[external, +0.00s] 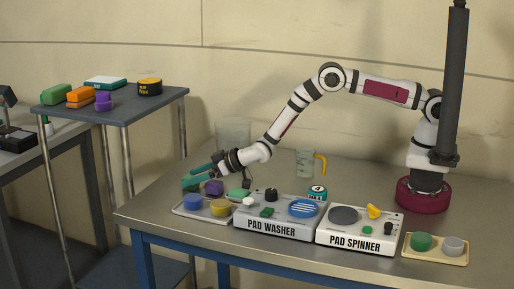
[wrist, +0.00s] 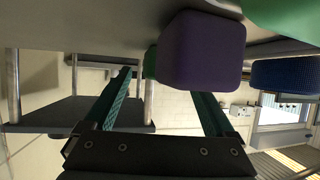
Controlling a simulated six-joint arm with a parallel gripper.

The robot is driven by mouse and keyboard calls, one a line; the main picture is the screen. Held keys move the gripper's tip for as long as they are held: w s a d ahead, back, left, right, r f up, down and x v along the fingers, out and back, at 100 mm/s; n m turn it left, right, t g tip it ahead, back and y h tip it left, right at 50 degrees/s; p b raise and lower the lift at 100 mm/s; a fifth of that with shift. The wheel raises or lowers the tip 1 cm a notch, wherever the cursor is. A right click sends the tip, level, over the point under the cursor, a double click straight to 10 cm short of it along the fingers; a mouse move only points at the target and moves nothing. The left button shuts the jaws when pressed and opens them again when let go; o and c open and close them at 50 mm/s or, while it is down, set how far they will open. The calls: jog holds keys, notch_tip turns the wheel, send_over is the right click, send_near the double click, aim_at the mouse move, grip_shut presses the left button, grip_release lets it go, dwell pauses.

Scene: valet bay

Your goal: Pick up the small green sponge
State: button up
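My gripper (external: 190,178) is open, its two teal fingers pointing left, low over the left end of the bench. In the wrist view the fingers (wrist: 165,95) stand well apart with nothing gripped between them. A small green block (wrist: 150,62), possibly the small green sponge, shows mostly hidden behind a purple block (wrist: 203,52). In the external view, green near the lower fingertip blends with the finger, so I cannot tell them apart. The purple block (external: 214,188) sits right of the fingertips. Another green pad (external: 238,194) lies farther right; a green shape (wrist: 285,18) fills the wrist view's top corner.
A tray (external: 179,210) holds a blue pad (external: 192,202) and a yellow pad (external: 220,207). The pad washer (external: 270,229) and pad spinner (external: 355,242) stand to the right. A clear container (external: 233,131) and a yellow-handled jug (external: 305,164) stand behind. A trolley (external: 125,110) with sponges is at left.

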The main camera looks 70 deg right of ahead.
grip_shut()
